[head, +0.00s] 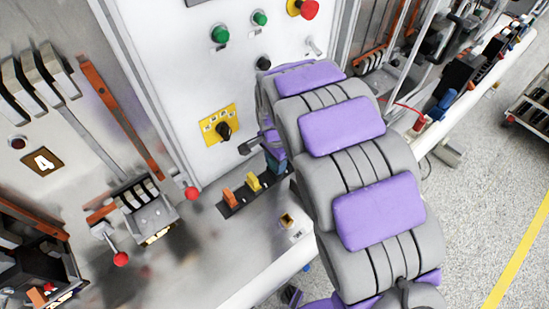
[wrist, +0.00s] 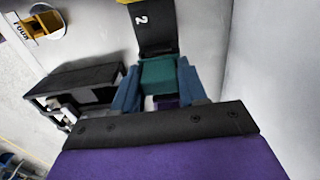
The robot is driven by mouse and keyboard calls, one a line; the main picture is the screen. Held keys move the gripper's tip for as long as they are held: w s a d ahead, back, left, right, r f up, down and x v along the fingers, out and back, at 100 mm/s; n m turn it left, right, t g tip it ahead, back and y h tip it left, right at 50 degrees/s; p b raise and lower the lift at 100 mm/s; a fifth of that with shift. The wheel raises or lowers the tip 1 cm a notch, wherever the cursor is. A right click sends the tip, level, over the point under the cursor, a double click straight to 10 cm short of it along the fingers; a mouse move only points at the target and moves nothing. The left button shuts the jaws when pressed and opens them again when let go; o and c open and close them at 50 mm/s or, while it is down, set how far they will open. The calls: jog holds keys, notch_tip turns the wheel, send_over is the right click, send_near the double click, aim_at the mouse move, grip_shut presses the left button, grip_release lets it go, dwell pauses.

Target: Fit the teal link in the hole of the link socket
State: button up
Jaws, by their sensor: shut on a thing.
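My gripper (wrist: 159,85) has blue fingers and is shut on the teal link (wrist: 160,74), which shows between them in the wrist view. In the head view the gripper (head: 274,164) is by the right end of a black rack, mostly behind my arm. I cannot tell whether the link touches the rack. A small tan-yellow square with a dark hole (head: 287,220), seemingly the link socket, sits on the ledge in front of the rack. In the wrist view it (wrist: 40,24) is at the upper left, on a round white base with "FOUR" beside it, apart from the link.
The black rack (head: 238,203) holds an orange link (head: 229,198) and a yellow link (head: 253,181). The upright panel with a yellow selector plate (head: 220,125) stands behind. A red-knobbed lever (head: 192,193) is left of the rack. The ledge around the socket looks clear.

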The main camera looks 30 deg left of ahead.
jog(key=shift+f, duration=0.45)
jog(key=o, duration=1.2)
notch_tip(320, 180, up, 17)
jog(key=shift+w+r+p, duration=0.1)
jog(key=shift+p, duration=0.9)
jog(key=s+d+r+n+b, duration=0.1)
jog(key=s+d+r, duration=0.1)
jog(key=d, duration=1.1)
jog(key=s+d+r, duration=0.1)
jog(key=s+d, duration=0.2)
jog(key=d, duration=0.9)
jog(key=s+d+f+n, duration=0.1)
jog(key=s+d, duration=0.3)
jog(key=s, duration=0.2)
jog(key=s+d+f+n+g, duration=0.1)
jog(key=s+d, duration=0.3)
jog(key=s, duration=0.2)
jog(key=s+d+f+n+b, duration=0.1)
jog(key=s+d, duration=0.3)
jog(key=s, duration=0.2)
jog(key=shift+d+f+g, duration=0.3)
jog(key=shift+f+g, duration=0.05)
jog(key=shift+g, duration=0.05)
